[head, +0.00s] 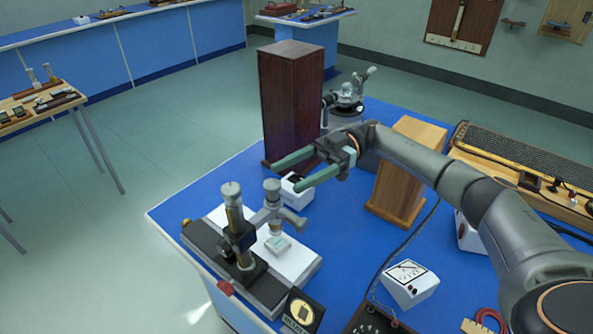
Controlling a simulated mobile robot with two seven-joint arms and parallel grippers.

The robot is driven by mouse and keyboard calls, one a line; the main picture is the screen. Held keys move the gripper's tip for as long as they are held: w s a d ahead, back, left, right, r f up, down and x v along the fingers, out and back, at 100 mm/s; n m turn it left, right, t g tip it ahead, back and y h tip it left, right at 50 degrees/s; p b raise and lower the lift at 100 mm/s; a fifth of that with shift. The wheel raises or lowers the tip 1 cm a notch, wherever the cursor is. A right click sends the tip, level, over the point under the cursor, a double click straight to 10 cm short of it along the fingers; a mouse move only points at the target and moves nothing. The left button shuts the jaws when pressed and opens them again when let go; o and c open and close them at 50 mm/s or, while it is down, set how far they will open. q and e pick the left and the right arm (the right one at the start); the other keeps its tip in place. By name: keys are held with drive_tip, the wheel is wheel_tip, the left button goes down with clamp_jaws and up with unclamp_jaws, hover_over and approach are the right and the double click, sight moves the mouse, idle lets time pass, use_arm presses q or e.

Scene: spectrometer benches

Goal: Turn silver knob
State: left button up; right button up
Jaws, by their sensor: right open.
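A measuring microscope (240,225) stands on a dark and white base at the front left of the blue bench (345,235). Silver-grey knobs show on top of its column (230,189) and on its tube (271,187). A grey spectrometer (347,98) with rounded metal parts stands farther back. I cannot tell which part is the silver knob of the task. My right gripper (289,175) reaches in from the right, its two green fingers apart with nothing held between them. It appears above the bench, behind and right of the microscope. My left gripper is not in view.
A tall dark wooden box (290,100) stands behind the gripper. A light wooden block (403,170) is under my right forearm. A white meter (409,284), cables and a small dark sign (302,311) are at the front. Blue surface is clear around the bench's middle.

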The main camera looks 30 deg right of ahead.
idle(0.3)
drive_tip(key=w+d+b, duration=0.1)
drive_tip(key=d+b, duration=0.2)
drive_tip(key=d, duration=0.4)
drive_tip(key=shift+d, duration=0.15)
idle(0.4)
